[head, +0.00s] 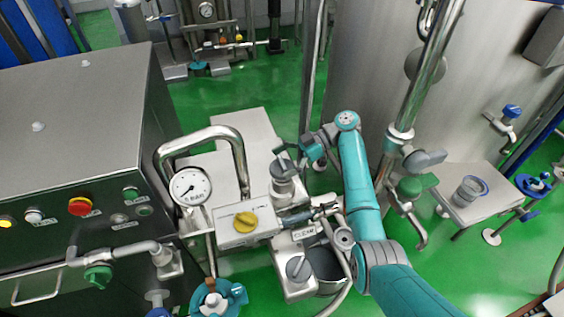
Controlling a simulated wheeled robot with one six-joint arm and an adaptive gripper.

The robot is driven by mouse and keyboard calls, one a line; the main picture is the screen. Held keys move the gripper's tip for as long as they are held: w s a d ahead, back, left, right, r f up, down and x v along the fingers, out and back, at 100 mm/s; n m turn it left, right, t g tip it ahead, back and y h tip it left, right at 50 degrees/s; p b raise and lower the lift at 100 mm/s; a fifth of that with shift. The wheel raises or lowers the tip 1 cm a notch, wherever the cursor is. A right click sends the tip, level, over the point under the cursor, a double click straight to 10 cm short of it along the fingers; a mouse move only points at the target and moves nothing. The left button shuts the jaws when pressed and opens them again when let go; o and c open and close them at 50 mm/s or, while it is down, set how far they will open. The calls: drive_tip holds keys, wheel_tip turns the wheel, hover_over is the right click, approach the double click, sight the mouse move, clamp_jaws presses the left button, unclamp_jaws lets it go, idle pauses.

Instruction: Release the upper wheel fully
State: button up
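A teal handwheel (212,298) is partly cut off at the bottom edge, below the yellow-knobbed box. A blue wheel (537,185) is at the far right, with a blue handle (512,111) above it on the tank. The view does not make clear which is the upper wheel. My teal arm reaches up from the bottom right and bends left at the top. My gripper (284,151) is small and dark at the arm's end, close to a grey knob (284,168). Its fingers are too small and overlapped to read, and contact with the knob cannot be told.
A steel cabinet (75,120) with coloured buttons fills the left. A pressure gauge (190,187), a yellow knob (246,222) and a second grey knob (299,268) crowd the middle. A large tank (375,70) stands behind.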

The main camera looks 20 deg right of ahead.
sight(282, 162)
wheel_tip(282, 162, up, 10)
idle(0.7)
idle(0.4)
